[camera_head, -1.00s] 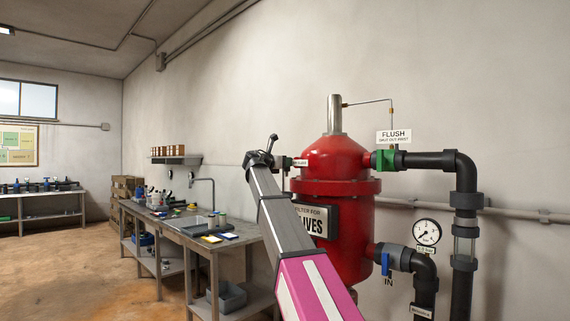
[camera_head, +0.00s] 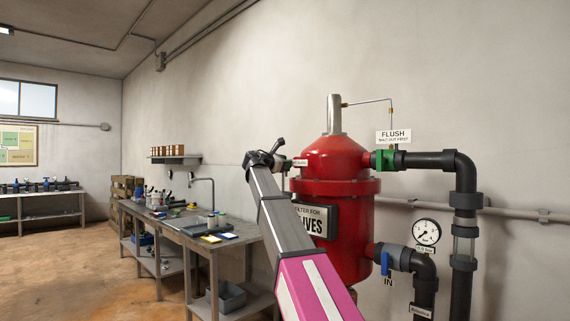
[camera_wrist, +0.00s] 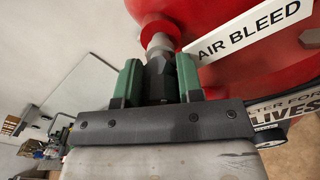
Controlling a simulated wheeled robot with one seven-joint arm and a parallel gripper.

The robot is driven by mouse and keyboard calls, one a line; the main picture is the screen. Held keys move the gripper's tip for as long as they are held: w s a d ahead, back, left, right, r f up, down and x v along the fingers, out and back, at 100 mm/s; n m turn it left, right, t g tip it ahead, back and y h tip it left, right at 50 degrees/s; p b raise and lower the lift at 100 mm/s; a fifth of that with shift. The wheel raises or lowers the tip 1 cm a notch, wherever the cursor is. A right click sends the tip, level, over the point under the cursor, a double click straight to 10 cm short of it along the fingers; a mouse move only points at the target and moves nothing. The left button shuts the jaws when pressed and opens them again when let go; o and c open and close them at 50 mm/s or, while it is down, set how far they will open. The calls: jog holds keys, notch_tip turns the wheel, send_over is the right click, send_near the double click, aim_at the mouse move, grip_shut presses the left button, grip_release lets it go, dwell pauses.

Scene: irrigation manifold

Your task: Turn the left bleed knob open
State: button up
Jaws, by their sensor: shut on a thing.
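The bleed knob (camera_wrist: 160,68) is a dark piece on a short grey stem from the red tank (camera_wrist: 220,75), beside a white AIR BLEED sign (camera_wrist: 250,30). In the wrist view my gripper (camera_wrist: 159,80) has its two green fingers on either side of the knob and is shut on it. In the head view my gripper (camera_head: 284,164) is at the left side of the red tank (camera_head: 335,165), and my arm hides much of that area. The knob cannot be made out there. No second bleed knob is identifiable.
A FLUSH valve with a green body (camera_head: 384,160), a black pipe (camera_head: 465,180), a pressure gauge (camera_head: 426,232) and a blue-handled inlet valve (camera_head: 386,264) are right of the tank. A workbench (camera_head: 190,230) stands along the wall at left. Floor at far left is clear.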

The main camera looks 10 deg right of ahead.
jog(key=o, duration=0.9)
jog(key=v, duration=1.1)
